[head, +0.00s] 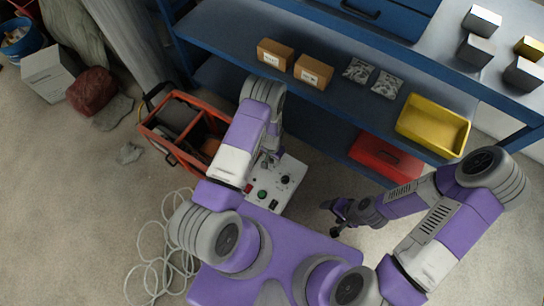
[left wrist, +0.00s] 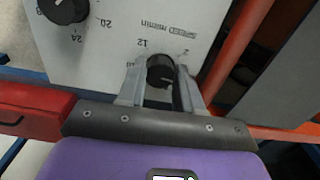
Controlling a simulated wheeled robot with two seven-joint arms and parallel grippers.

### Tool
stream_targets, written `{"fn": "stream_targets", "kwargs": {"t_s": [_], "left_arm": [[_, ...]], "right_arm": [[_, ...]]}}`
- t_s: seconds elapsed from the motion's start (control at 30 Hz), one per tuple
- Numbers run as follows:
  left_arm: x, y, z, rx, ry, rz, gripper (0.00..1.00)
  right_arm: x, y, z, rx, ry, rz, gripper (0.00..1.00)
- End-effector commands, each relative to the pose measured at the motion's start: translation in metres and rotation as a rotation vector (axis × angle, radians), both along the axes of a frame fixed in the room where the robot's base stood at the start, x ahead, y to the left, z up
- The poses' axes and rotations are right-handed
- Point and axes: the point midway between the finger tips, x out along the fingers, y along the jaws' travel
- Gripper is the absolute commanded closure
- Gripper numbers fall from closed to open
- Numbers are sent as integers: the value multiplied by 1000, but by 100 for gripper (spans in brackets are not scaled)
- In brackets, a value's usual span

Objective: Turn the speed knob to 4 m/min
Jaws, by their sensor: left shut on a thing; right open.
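The white control panel (head: 287,189) lies below my left gripper (head: 269,160) in the head view. In the left wrist view, the panel (left wrist: 150,14) carries the print "SPEED m/min" with the marks 12 and 2 near a small black knob (left wrist: 160,70). The fingers of my left gripper (left wrist: 159,84) stand on both sides of this knob and are shut on it. Its pointer is too dark to read. My right gripper (head: 338,217) is open and empty, to the right of the panel.
A second black knob (left wrist: 65,9) with marks 20 and 24 sits at the upper left. A green button (head: 262,194) and a red button (head: 248,187) are on the panel. An orange-red tool tote (head: 172,153) stands left; the blue shelf (head: 225,60) is behind.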

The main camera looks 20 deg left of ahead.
Motion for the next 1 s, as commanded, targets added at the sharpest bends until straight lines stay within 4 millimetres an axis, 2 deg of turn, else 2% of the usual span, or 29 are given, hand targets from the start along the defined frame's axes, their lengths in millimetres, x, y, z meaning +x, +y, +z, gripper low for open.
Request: {"fn": "stream_targets", "kwargs": {"t_s": [0.37, 0.4, 0.53, 0.83, 1.0], "left_arm": [[0, 0, 0, 0, 1, 3, 95], [0, 0, 0, 0, 1, 2, 59], [0, 0, 0, 0, 0, 2, 40], [0, 0, 2, 0, 0, 1, 40], [1, 0, 25, 0, -2, 1, 40]], "right_arm": [[0, 0, 0, 0, 0, 0, 27], [0, 0, 0, 0, 0, 0, 27], [0, 0, 0, 0, 0, 0, 27], [0, 0, 1, 0, 0, 0, 27], [0, 0, 12, 0, 0, 0, 27]]}}
